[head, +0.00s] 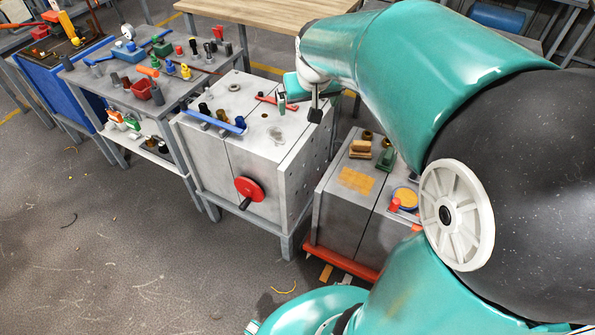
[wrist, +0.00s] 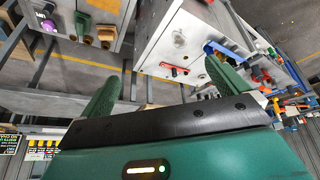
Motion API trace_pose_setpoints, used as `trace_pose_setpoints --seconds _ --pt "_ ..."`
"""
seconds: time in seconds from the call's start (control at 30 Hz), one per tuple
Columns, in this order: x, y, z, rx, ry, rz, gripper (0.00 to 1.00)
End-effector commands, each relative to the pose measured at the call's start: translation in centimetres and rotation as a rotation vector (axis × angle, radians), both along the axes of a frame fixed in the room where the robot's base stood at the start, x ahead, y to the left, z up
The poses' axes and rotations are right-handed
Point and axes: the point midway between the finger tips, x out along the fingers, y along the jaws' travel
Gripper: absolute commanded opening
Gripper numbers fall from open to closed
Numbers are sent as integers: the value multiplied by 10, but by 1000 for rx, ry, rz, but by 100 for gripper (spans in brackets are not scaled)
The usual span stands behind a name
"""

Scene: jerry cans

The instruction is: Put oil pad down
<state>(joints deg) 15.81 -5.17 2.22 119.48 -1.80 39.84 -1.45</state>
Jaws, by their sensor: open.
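A flat yellow-orange square (head: 357,181), which may be the oil pad, lies on the low grey cabinet (head: 335,205) in the head view. I cannot tell for sure that it is the pad. My gripper (wrist: 160,88) is open in the wrist view, with its two green fingers spread wide apart. Nothing is clearly held between them. In the head view my wrist is above the back of the taller grey cabinet (head: 240,150), left of the square, and the fingers are partly hidden.
A red handle (head: 277,103) and a blue bar (head: 214,122) lie on the taller cabinet; a red wheel (head: 249,188) sticks out of its front. A brown block and green items stand at the low cabinet's back. A cluttered grey bench (head: 205,75) stands left. Front floor is mostly clear.

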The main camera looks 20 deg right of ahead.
Motion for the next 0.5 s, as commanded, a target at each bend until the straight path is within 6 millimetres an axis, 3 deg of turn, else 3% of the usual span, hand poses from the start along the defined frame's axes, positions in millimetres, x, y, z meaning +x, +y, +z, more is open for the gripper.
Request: trace_pose_setpoints --seconds 0.03,0.2,0.4,0.5 --pt "-18 17 11 -1 -10 22 100" --pt "-79 61 30 7 -25 85 100" --pt "-150 98 32 23 -41 156 100" --pt "-175 109 28 31 -45 182 100"
